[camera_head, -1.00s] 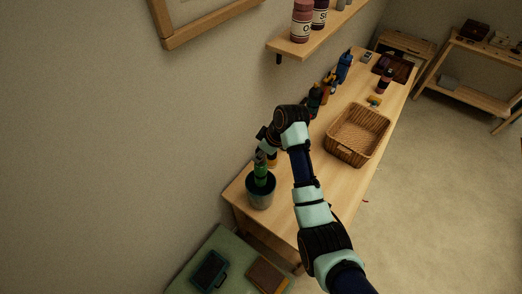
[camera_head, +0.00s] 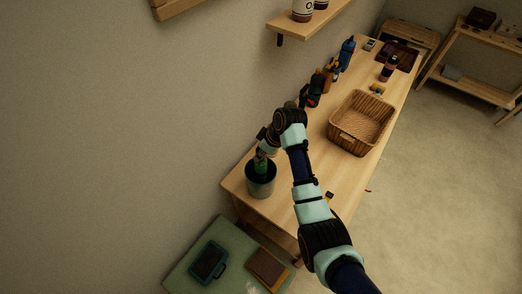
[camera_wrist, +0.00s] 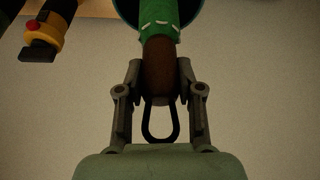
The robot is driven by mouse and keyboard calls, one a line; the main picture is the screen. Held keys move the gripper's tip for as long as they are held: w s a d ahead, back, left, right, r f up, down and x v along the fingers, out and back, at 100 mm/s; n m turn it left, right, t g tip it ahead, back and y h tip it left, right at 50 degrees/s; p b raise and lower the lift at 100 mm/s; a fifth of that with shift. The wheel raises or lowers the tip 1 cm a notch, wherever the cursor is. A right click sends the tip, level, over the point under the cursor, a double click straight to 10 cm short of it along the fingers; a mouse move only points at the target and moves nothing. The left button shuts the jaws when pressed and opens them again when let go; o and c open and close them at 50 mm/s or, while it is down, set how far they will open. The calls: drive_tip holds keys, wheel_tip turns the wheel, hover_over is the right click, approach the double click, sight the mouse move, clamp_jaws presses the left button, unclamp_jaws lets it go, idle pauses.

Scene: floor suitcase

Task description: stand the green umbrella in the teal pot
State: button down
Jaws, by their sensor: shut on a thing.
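The green umbrella (camera_head: 261,167) is upright, with its lower part inside the teal pot (camera_head: 260,188) on the near left end of the wooden table. The pot's wall hides its lower end, so I cannot tell whether it touches the bottom. My gripper (camera_wrist: 160,72) is shut on the umbrella's brown handle, just above the pot. In the wrist view, the green umbrella cloth (camera_wrist: 160,22) lies beyond the fingers, with a dark strap loop hanging from the handle. A bit of the teal pot's rim (camera_wrist: 196,12) shows behind the cloth.
A wicker basket (camera_head: 352,139) stands mid-table. Several bottles and tools line the wall side, including a blue bottle (camera_head: 347,51). A yellow and black tool (camera_wrist: 45,38) shows in the wrist view. A shelf (camera_head: 308,27) hangs above.

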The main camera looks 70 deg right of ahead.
drive_tip(key=c, duration=0.7)
unclamp_jaws()
drive_tip(key=v, duration=1.2)
drive_tip(key=shift+w, duration=0.1)
